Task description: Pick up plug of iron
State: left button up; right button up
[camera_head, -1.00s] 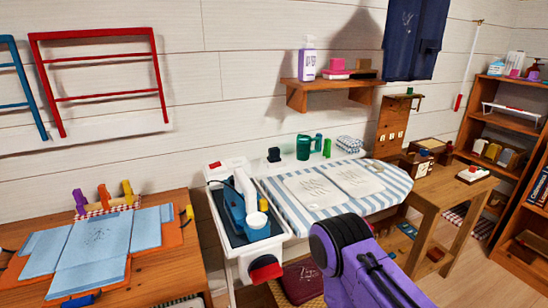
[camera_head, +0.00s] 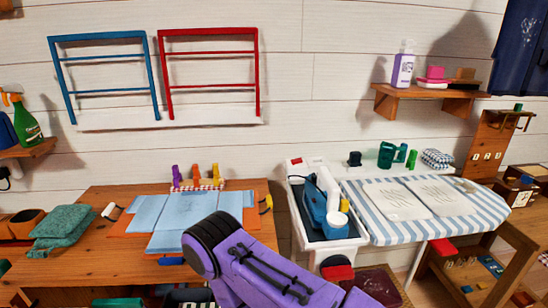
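The iron (camera_head: 325,205) is blue and white and rests in a white tray (camera_head: 361,240) at the left end of the ironing board. A small black item (camera_head: 354,158) stands behind the board near the wall; it may be the plug, but it is too small to tell.
The striped ironing board (camera_head: 455,230) bears two pale cloths. A green mug (camera_head: 390,155) stands behind it. Left, a wooden table (camera_head: 95,200) holds blue folded cloth (camera_head: 180,220), a green cloth (camera_head: 62,227) and several coloured pegs. A shelf (camera_head: 430,92) hangs above the board.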

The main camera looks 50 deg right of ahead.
aim_at(355, 156)
jog(key=u, duration=0.45)
jog(key=k, duration=1.9)
jog(key=z, duration=2.6)
jog(key=i, duration=0.45)
jog(key=z, duration=0.05)
